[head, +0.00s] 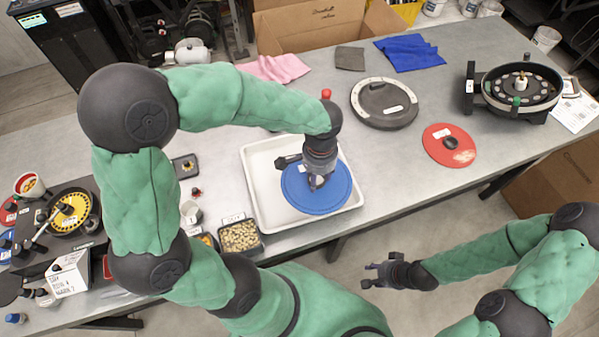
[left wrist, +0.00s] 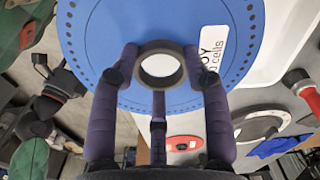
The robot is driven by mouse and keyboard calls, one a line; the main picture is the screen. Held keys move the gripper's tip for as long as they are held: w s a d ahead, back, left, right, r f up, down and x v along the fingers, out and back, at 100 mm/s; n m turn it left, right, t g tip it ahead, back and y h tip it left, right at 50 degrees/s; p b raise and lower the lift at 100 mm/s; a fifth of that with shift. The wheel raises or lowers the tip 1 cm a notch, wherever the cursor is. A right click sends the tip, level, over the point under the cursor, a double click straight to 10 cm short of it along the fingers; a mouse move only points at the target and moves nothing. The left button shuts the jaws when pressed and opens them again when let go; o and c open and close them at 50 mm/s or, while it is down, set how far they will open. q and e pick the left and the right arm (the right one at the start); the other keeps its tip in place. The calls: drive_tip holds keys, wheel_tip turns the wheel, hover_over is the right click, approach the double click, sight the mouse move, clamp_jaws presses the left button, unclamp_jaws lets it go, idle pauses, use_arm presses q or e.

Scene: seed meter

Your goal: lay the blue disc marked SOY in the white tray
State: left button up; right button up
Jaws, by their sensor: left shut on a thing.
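The blue disc (head: 330,202) is over the right part of the white tray (head: 252,185) in the head view. My left gripper (head: 316,182) is above its middle. In the left wrist view, the blue disc (left wrist: 110,45) carries a white label ending in "OY" and a ring of small holes near its rim. My left gripper (left wrist: 160,65) is shut on its dark hub ring. I cannot tell whether the disc touches the tray floor. My right gripper (head: 372,275) is open and empty in front of the table, away from the tray.
A red disc (head: 449,146) and a grey round cover (head: 384,101) lie right of the tray. The seed meter housing (head: 520,88) stands at the far right. A seed box (head: 240,237) is close to the tray's front left. Pink and blue cloths (head: 409,53) lie behind.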

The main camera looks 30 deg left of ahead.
sight(301, 169)
use_arm(q)
drive_tip(key=w+a+f, duration=0.1)
drive_tip(key=a+f, duration=0.1)
drive_tip(key=w+a+f+b, duration=0.1)
drive_tip(key=a+f, duration=0.1)
drive_tip(key=w+a+f, duration=0.1)
drive_tip(key=a+f, duration=0.1)
drive_tip(key=shift+a+f+b, duration=0.3)
drive_tip(key=shift+a, duration=0.1)
drive_tip(key=shift+w+a+f+b, duration=0.15)
drive_tip(key=shift+f+b, duration=0.15)
drive_tip(key=shift+f, duration=0.65)
drive_tip(key=shift+w+a+f+b, duration=0.15)
drive_tip(key=shift+f+b, duration=0.15)
drive_tip(key=shift+f, duration=0.65)
drive_tip(key=shift+s, duration=0.1)
drive_tip(key=shift+f, duration=0.2)
drive_tip(key=o, duration=1.2)
drive_tip(key=shift+r, duration=0.15)
drive_tip(key=shift+r, duration=0.25)
wheel_tip(301, 169, up, 12)
drive_tip(key=p, duration=0.3)
drive_tip(key=shift+f, duration=0.2)
